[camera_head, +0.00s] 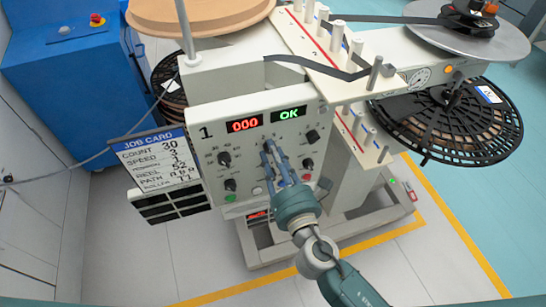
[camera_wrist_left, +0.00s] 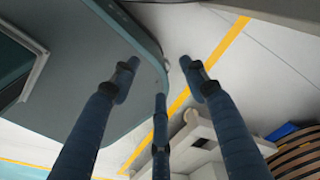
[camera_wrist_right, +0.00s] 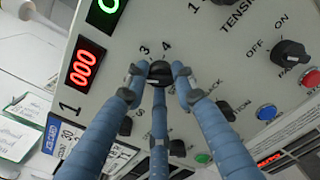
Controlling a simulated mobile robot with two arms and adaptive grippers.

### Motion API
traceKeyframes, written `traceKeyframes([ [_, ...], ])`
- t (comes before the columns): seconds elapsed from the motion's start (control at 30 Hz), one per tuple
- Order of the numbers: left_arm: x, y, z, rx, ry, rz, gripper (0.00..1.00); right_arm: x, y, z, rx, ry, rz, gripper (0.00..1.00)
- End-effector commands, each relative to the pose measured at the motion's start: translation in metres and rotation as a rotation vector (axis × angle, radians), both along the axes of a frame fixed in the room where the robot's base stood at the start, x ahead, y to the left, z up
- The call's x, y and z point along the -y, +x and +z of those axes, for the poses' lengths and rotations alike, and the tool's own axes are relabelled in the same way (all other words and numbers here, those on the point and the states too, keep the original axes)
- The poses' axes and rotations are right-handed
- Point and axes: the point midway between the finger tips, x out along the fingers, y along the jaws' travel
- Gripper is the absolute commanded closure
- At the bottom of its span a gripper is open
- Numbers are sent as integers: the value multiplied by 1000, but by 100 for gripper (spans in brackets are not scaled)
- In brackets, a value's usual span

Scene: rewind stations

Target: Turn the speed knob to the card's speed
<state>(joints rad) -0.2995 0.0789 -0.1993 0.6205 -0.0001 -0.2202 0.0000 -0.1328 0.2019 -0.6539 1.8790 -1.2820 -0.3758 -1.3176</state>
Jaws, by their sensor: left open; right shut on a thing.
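The control panel (camera_head: 207,125) of station 1 shows red 000 and green OK displays. My right gripper (camera_wrist_right: 158,75) is shut on a black knob (camera_wrist_right: 160,70) in the upper middle of the panel; the figures 3 and 4 are printed just beyond it. The fingers hide the knob's pointer and name. In the head view the right gripper (camera_head: 275,158) covers this knob. The job card (camera_head: 150,163) hangs left of the panel; its speed line appears to read 3, in small print. My left gripper (camera_wrist_left: 160,85) is open and empty above the floor.
Other black knobs, such as the on/off one (camera_wrist_right: 290,53), and coloured buttons (camera_wrist_right: 266,112) sit close around the right fingers. A blue cabinet (camera_head: 70,85) stands at the left. A black reel (camera_head: 445,120) juts out at the right. The floor in front is clear.

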Motion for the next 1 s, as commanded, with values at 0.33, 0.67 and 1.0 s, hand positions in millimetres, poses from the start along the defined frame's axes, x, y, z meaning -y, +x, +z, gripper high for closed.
traceKeyframes([
  [0.33, 0, 0, -14, -1, 0, 0, 55, 4, 4, 6, -87, 320, -7, 100],
  [0.67, -1, -1, -21, -1, 0, 0, 55, 5, 4, 6, -176, 593, -7, 100],
  [1.0, -1, -1, -24, -1, 0, -1, 55, 5, 4, 5, -235, 772, -6, 100],
])
